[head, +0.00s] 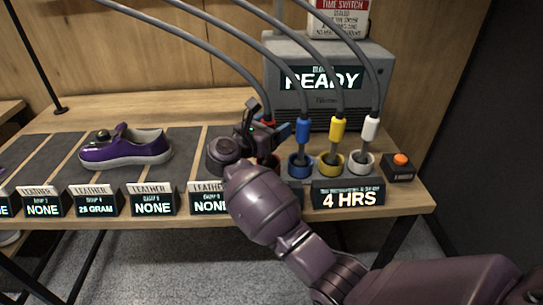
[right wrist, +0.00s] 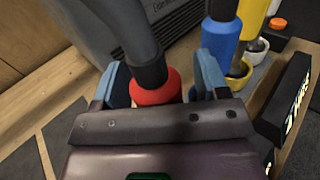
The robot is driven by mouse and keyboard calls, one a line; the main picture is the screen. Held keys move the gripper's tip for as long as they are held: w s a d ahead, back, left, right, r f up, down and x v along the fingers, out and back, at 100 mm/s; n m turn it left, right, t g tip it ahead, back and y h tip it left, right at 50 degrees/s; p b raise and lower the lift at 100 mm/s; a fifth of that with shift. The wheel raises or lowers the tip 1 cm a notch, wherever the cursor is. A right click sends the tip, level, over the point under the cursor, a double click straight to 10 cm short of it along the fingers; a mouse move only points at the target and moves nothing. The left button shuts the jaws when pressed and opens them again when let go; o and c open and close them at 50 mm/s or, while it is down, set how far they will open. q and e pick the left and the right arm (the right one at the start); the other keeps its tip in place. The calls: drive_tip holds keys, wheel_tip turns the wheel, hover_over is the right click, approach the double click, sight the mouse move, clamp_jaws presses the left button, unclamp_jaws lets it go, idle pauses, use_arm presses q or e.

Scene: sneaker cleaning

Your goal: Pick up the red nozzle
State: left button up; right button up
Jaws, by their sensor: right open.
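The red nozzle (right wrist: 156,88) is on the end of a grey hose. In the right wrist view it stands between the two blue-padded fingers of my right gripper (right wrist: 160,85), which is open around it. A gap shows on the right side; on the left I cannot tell whether the finger touches it. In the head view only a bit of the red nozzle (head: 268,121) shows; my right gripper (head: 266,128) and wrist hide most of it and its holder. My left gripper is not in view.
Blue (head: 302,130), yellow (head: 338,128) and white (head: 370,130) nozzles stand in cups close to the right. Behind is a grey machine (head: 325,85) reading READY. A 4 HRS display (head: 348,197) and an orange button (head: 400,160) sit near the edge. A purple sneaker (head: 125,150) lies left.

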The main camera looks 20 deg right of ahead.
clamp_jaws()
idle(0.3)
drive_tip(key=shift+r, duration=0.15)
